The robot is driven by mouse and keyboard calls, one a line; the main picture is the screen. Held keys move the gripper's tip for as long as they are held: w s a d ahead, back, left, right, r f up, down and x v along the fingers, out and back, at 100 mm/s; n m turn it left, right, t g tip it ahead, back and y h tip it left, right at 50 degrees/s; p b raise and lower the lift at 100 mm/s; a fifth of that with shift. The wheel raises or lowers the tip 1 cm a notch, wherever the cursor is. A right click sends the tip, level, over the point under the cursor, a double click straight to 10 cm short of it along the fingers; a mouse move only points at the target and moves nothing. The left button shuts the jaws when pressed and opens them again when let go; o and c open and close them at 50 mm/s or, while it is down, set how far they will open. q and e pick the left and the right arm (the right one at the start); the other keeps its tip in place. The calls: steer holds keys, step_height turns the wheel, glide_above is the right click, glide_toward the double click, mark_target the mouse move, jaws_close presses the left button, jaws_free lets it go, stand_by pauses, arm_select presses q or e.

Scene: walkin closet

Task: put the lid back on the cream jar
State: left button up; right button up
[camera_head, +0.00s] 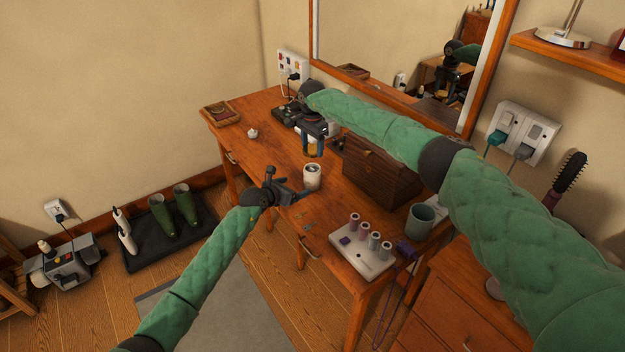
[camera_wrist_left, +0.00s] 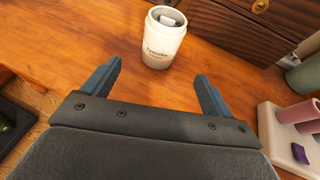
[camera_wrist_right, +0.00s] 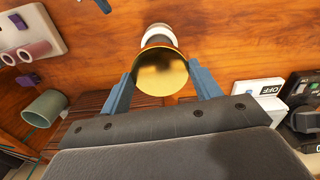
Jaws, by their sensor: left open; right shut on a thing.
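The cream jar (camera_head: 312,178) stands upright on the wooden desk. It also shows in the left wrist view (camera_wrist_left: 163,40), with its top uncovered and a dark and grey inside. My right gripper (camera_head: 313,139) is shut on the gold lid (camera_head: 313,149) and holds it above the jar, apart from it. In the right wrist view the round gold lid (camera_wrist_right: 160,72) sits between the fingers and hides part of the jar (camera_wrist_right: 160,34). My left gripper (camera_wrist_left: 158,70) is open and empty, low beside the jar, with the jar just beyond its fingertips.
A wooden chest (camera_head: 375,172) stands right of the jar. A roller set (camera_head: 362,248) and a grey-green mug (camera_head: 421,219) are nearer the front right. Dark devices (camera_head: 288,115) stand behind. A small white object (camera_head: 252,134) and a tray (camera_head: 221,114) lie at the left.

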mark_target(312, 180)
arm_select(q)
steer(key=shift+w, duration=0.1)
steer(key=x, duration=1.2)
steer(key=c, duration=1.5)
steer(key=shift+o, duration=0.2)
arm_select(e)
steer(key=shift+f, duration=2.45)
steer(key=shift+f, duration=0.1)
steer(key=shift+f, duration=0.85)
steer(key=shift+f, duration=0.5)
